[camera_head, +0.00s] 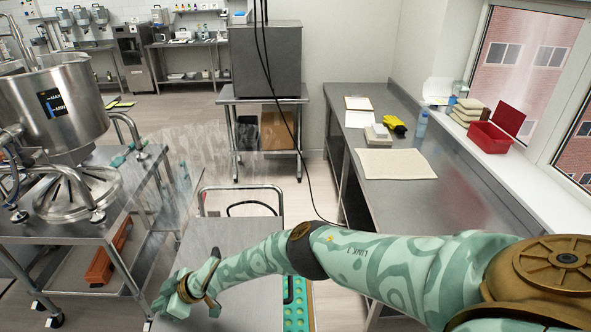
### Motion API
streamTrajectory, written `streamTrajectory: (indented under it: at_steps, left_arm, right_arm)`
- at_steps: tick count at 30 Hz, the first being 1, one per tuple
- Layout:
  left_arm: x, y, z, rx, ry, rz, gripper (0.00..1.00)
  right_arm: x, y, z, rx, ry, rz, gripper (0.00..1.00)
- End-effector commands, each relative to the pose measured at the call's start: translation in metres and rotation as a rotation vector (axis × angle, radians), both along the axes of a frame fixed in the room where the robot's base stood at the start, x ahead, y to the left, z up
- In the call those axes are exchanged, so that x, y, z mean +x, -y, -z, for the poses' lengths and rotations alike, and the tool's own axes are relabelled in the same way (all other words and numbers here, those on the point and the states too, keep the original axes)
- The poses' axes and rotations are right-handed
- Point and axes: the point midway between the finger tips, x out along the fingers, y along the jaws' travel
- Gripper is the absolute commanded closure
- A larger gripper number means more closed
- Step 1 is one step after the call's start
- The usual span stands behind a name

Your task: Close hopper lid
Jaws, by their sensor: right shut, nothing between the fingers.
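A large steel vessel (55,100) with a dark label stands at the upper left, its rim high up; it looks like the hopper. Below it, a round steel disc with radial ribs (78,193) is over the steel table; I cannot tell for sure whether it is the hopper lid. My right arm reaches from the right across the picture to the lower left. My right gripper (172,298) is shut and empty, low at the front edge of a steel cart, apart from the vessel and the disc. My left gripper is not in view.
The steel cart (235,238) with a push handle stands under my right forearm. A smeared clear panel (195,170) rises beside the left table (135,185). A long counter (440,205) with a paper sheet runs along the right. Cables hang mid-picture. Some floor between is free.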

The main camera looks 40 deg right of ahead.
Motion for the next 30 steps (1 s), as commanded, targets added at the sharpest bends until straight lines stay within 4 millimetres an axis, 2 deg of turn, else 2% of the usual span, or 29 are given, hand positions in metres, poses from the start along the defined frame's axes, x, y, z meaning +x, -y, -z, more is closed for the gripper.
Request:
streamTrajectory:
  at_steps: [3,9,30]
  left_arm:
    - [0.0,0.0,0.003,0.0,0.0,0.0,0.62]
    - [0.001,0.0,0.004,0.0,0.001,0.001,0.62]
    - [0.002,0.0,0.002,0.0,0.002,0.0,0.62]
  right_arm:
    - [-0.001,0.0,0.01,-0.024,-0.018,-0.001,1.0]
    - [-0.002,0.001,0.016,-0.041,-0.032,-0.001,1.0]
    - [-0.006,0.003,0.019,-0.047,-0.037,-0.004,1.0]
